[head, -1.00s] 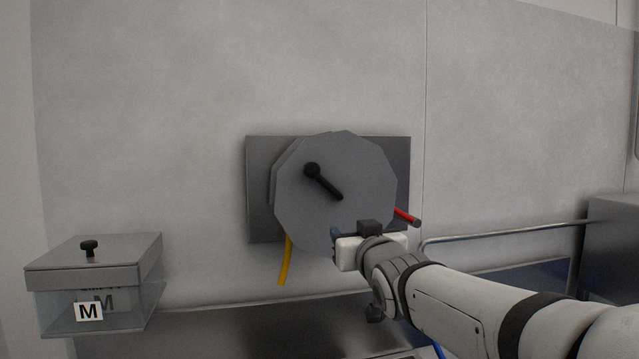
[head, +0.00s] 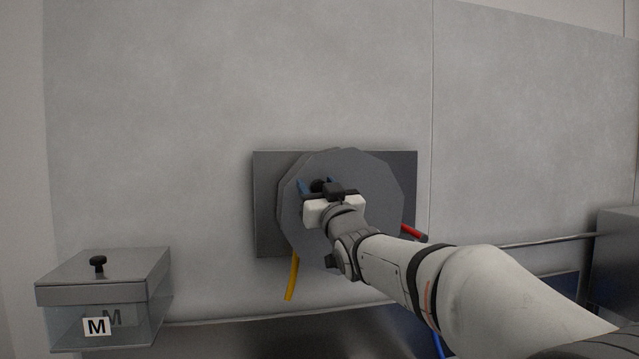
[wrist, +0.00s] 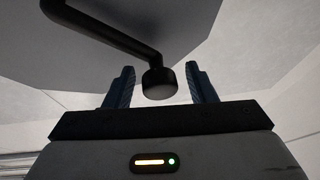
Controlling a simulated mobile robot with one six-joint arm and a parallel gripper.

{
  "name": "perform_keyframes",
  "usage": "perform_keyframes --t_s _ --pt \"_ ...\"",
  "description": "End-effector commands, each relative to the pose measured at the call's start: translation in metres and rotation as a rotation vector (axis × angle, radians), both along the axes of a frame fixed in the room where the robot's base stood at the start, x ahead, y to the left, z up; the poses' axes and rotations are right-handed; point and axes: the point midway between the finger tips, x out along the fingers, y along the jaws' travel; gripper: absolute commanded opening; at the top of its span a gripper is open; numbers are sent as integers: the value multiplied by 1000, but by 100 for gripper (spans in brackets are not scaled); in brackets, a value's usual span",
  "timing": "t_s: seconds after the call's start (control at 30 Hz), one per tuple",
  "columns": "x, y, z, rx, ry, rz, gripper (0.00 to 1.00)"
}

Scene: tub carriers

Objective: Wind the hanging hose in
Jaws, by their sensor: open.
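A grey faceted hose reel (head: 374,187) is mounted on a dark plate (head: 268,206) on the wall. A short length of yellow hose (head: 292,277) hangs from its lower left. The reel's black crank shows in the wrist view, with its arm (wrist: 110,25) running to a round knob (wrist: 158,82). My gripper (head: 316,186) is in front of the reel at the crank knob. In the wrist view my gripper (wrist: 160,88) is open, its blue fingers on either side of the knob, with gaps on both sides. Most of the crank is hidden behind my gripper in the head view.
A red-tipped lever (head: 412,233) sticks out at the reel's lower right. A clear lidded box marked M (head: 105,293) is at the lower left. A rail (head: 545,240) and a grey cabinet (head: 615,250) are at the right. The wall above the reel is clear.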

Motion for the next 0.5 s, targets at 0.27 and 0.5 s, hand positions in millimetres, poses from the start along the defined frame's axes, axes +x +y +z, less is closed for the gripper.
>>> perform_keyframes --t_s 0.27,0.5 --pt "1 0 0 -1 1 -1 49" --pt "1 -1 0 -1 1 -1 29"
